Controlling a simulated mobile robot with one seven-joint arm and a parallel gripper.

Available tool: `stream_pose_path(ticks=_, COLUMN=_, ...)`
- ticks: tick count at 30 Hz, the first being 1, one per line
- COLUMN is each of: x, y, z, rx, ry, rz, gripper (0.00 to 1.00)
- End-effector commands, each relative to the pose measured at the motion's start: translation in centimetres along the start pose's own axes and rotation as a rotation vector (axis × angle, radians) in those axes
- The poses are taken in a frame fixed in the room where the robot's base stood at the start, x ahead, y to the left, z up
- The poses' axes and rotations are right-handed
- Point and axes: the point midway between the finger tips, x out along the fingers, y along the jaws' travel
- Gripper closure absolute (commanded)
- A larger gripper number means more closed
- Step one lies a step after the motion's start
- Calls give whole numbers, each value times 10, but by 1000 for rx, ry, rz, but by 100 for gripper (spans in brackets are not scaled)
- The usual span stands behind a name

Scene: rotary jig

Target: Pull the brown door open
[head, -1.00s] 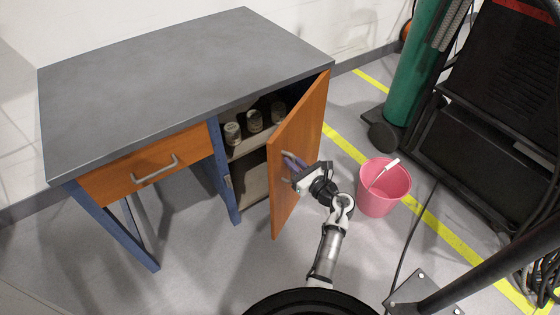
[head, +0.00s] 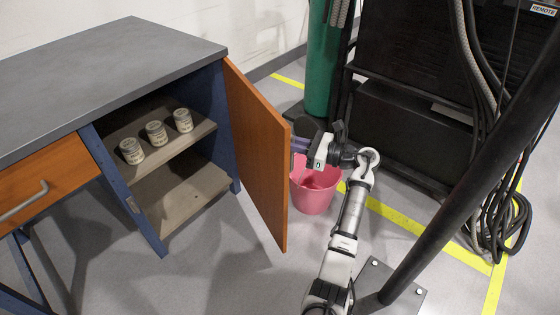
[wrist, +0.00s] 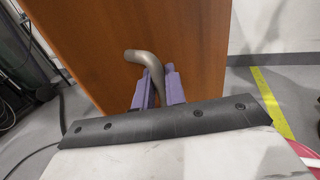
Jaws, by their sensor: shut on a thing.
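The brown door (head: 256,145) of the desk's cupboard stands wide open, swung out to the right of the cupboard opening. My gripper (head: 300,146) is at the outer face of the door, near its free edge. In the wrist view my gripper (wrist: 158,88) has its purple fingers shut around the grey bar handle (wrist: 143,58) on the door's outer face (wrist: 95,35). In the head view the handle is hidden behind the door's edge.
Inside the cupboard, several small jars (head: 156,133) stand on the upper shelf (head: 200,130). A pink bucket (head: 314,192) stands on the floor close behind my gripper. A green cylinder (head: 322,60) and black equipment (head: 440,60) stand at the back right. Cables (head: 505,215) lie at the right.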

Motion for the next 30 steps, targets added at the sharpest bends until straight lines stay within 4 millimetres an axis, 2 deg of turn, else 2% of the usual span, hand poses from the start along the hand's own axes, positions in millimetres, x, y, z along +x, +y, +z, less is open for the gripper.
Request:
stream_pose_path(ticks=1, x=-4, y=-8, z=-6, rx=-2, ry=1, rz=-2, gripper=100)
stream_pose_path(ticks=10, x=-16, y=-33, z=-2, rx=0, ry=1, rz=-1, gripper=100)
stream_pose_path(ticks=26, x=-18, y=-39, z=0, rx=1, ry=1, rz=0, gripper=100)
stream_pose_path(ticks=27, x=-18, y=-38, z=0, rx=1, ry=1, rz=0, gripper=86)
stream_pose_path(ticks=30, x=-18, y=-38, z=0, rx=1, ry=1, rz=0, gripper=73)
